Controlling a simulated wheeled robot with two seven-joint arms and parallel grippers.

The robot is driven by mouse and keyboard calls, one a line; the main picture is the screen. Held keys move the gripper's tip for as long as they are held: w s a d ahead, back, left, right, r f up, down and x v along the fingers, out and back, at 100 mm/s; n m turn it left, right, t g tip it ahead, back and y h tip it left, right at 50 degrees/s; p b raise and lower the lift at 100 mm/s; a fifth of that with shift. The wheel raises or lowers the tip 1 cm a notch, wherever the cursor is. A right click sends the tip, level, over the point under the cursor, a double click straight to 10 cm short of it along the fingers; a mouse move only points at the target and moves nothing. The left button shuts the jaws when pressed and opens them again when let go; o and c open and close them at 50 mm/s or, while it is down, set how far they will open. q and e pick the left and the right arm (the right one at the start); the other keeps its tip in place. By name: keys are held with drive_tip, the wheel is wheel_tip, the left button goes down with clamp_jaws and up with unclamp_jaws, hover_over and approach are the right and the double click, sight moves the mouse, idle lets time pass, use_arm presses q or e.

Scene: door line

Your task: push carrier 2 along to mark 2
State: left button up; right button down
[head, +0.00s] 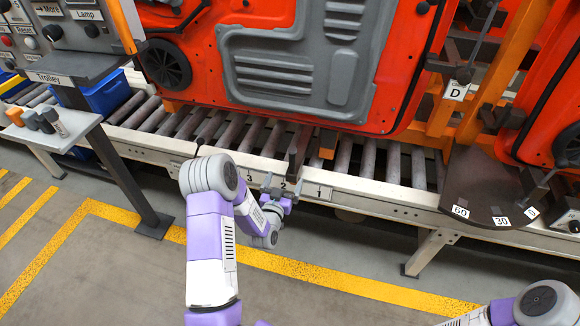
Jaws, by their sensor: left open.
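A large red door panel (405,60) with a grey inner panel stands upright over the roller conveyor (215,128). Orange carrier posts show beside it, one (500,80) at the right and one (126,25) at the left. I see no number on them, so I cannot tell which is carrier 2. Number labels 3, 2 and 1 sit along the front rail (370,196); mark 2 (283,184) is the middle one. My left gripper (282,186) is open and empty at the front rail, by mark 2, below the door. My right gripper is out of view.
A trolley shelf (50,130) and control panel (70,25) are at the left. The floor before the conveyor is clear, with yellow lines.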

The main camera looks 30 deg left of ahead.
sight(291, 164)
use_arm(q)
drive_tip(key=x, duration=0.4)
drive_tip(key=b+x, duration=0.1)
drive_tip(key=x, duration=0.2)
drive_tip(key=shift+w+f+b, duration=0.2)
drive_tip(key=shift+w+b, duration=0.05)
drive_tip(key=shift+b, duration=0.15)
drive_tip(key=shift+b+x, duration=0.35)
drive_tip(key=shift+x, duration=0.55)
drive_tip(key=shift+r, duration=0.15)
drive_tip(key=shift+c, duration=0.2)
